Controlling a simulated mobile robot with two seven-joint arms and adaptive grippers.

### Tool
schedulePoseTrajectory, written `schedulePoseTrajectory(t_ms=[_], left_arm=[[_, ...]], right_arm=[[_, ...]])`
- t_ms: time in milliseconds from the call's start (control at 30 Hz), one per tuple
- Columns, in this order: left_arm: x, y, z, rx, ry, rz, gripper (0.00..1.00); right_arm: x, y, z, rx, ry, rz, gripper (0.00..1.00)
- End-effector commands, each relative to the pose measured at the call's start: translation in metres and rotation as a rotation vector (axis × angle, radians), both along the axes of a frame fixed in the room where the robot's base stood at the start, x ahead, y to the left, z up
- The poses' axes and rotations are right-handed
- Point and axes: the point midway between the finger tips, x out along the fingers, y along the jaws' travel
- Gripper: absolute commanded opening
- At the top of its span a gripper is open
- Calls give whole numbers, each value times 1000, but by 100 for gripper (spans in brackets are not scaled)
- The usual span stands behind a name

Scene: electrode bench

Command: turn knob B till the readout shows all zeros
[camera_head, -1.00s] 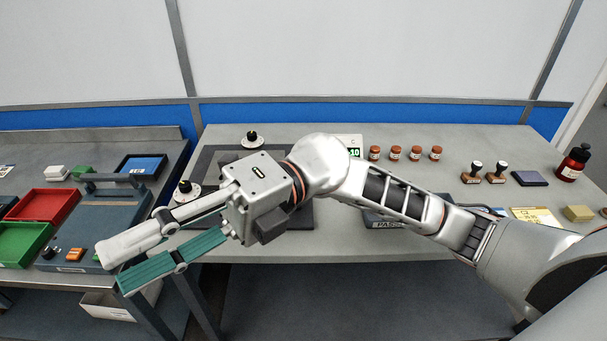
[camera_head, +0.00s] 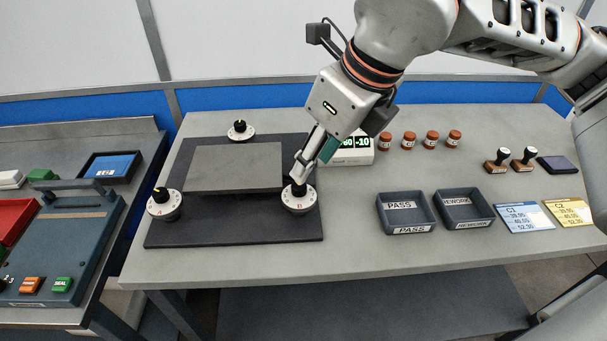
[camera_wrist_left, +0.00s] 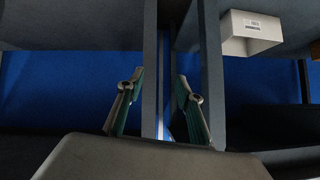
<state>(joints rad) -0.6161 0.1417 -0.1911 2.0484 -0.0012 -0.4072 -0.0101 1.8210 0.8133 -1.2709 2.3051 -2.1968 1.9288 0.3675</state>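Knob B (camera_head: 298,198) is a white dial with a black grip at the front right corner of the dark plate. My right gripper (camera_head: 301,178) comes down from the upper right, with its fingertips at the top of knob B. I cannot tell whether the fingers are closed on its grip. The readout (camera_head: 352,152) behind the gripper shows green digits. Its right part reads -10, and its left part is partly hidden, with 60 showing at its end. My left gripper (camera_wrist_left: 160,90) is open and empty in the left wrist view.
Knob A (camera_head: 164,203) is at the plate's front left, and another knob (camera_head: 240,131) is at the back. A raised grey slab (camera_head: 235,167) lies between them. PASS (camera_head: 405,213) and REWORK (camera_head: 465,209) trays stand to the right. Several brown-red jars line the back.

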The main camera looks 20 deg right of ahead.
Motion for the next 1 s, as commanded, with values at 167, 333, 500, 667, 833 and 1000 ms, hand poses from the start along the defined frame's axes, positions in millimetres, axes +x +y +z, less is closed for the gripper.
schedulePoseTrajectory(t_ms=[167,333,500,667,833,1000], left_arm=[[-2,0,-4,1,5,0,36],[-6,0,-9,3,11,-1,36],[-5,1,-9,6,10,-1,36],[-4,2,-9,8,7,-1,36],[-2,2,-8,9,5,-1,36],[-2,2,-9,10,5,-2,36]], right_arm=[[6,0,-14,-7,-1,-8,36],[14,6,-40,-6,1,-6,36],[22,10,-60,-5,0,-6,36],[26,13,-69,-4,-4,-5,36],[27,13,-71,-3,-5,-5,36],[27,13,-70,-3,-5,-5,25]])
